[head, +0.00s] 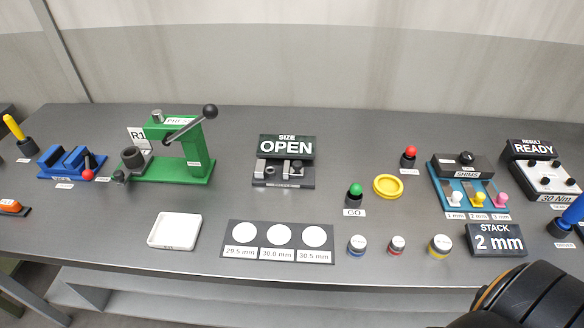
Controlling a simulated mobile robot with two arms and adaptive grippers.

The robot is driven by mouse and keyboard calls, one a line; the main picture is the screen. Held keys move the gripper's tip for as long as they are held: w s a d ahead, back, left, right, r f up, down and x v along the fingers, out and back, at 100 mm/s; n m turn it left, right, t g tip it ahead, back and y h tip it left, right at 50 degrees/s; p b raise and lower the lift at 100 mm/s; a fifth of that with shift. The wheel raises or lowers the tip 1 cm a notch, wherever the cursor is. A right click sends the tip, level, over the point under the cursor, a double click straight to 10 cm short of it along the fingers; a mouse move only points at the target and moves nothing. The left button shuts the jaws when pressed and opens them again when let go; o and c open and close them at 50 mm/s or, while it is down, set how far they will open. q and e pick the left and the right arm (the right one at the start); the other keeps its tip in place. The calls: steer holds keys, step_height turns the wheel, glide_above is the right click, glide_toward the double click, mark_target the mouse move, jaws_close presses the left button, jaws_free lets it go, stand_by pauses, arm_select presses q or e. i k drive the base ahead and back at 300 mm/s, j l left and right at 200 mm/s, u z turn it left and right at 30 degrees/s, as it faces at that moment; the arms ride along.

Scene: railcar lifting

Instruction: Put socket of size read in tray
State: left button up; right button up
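Three short grey-topped cylinders, which look like the sockets, stand along the front of the table: one with a blue band (357,245), one with a red band (397,245) and a wider one with a yellow band (440,246). The white tray (174,231) lies empty at the front left. The size gauge (283,175) at the back has a display reading "SIZE OPEN" (287,147). A dark board (230,240) with white discs is labelled 29.5, 30.0 and 30.5 mm. Neither gripper shows; a black arm part of mine fills the lower right corner.
A green press (190,165) and a blue fixture (72,162) stand at the left. A yellow ring (388,186), green-topped GO button (355,195) and red-topped button (408,157) stand centre right. Shims rack (440,190), "STACK 2 mm" display (497,240) and "RESULT READY" tester (542,170) are right.

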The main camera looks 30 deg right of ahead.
mark_target(356, 246)
steer(key=l+z, duration=0.15)
steer(key=z, duration=0.2)
steer(key=k+l+z, duration=0.1)
steer(key=z, duration=0.25)
steer(key=l+z, duration=0.35)
steer(key=j, duration=0.1)
